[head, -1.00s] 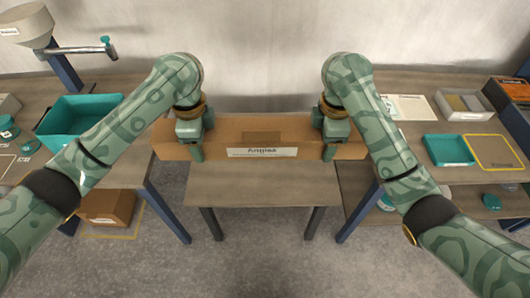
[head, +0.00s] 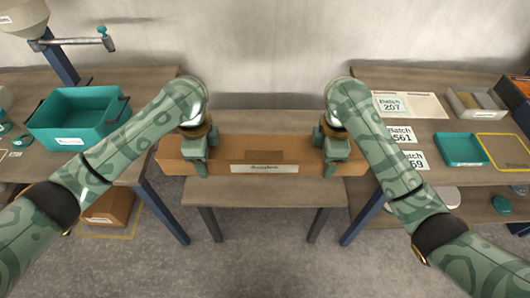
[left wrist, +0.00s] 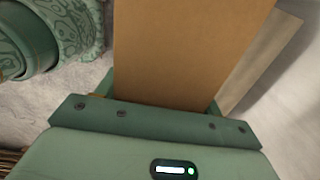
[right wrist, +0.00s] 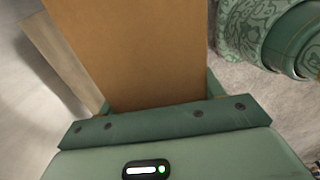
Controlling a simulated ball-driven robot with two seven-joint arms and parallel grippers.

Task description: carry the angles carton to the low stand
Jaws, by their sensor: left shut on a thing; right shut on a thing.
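The angles carton (head: 228,154) is a long brown box with a white label, lying crosswise in the head view. My left gripper (head: 200,163) is shut on its left part and my right gripper (head: 332,164) is shut on its right part. The low stand (head: 265,191) is a plain brown table between two higher benches. The carton is over the stand's top, its ends reaching past both sides; I cannot tell whether it touches the top. The carton also fills the jaws in the left wrist view (left wrist: 185,50) and right wrist view (right wrist: 140,50).
The left bench holds a teal bin (head: 85,116). The right bench holds batch sheets (head: 400,105), a teal tray (head: 461,149) and a grey divided box (head: 474,101). A brown box (head: 110,207) sits low at left. A pale wall stands behind; grey floor is open in front.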

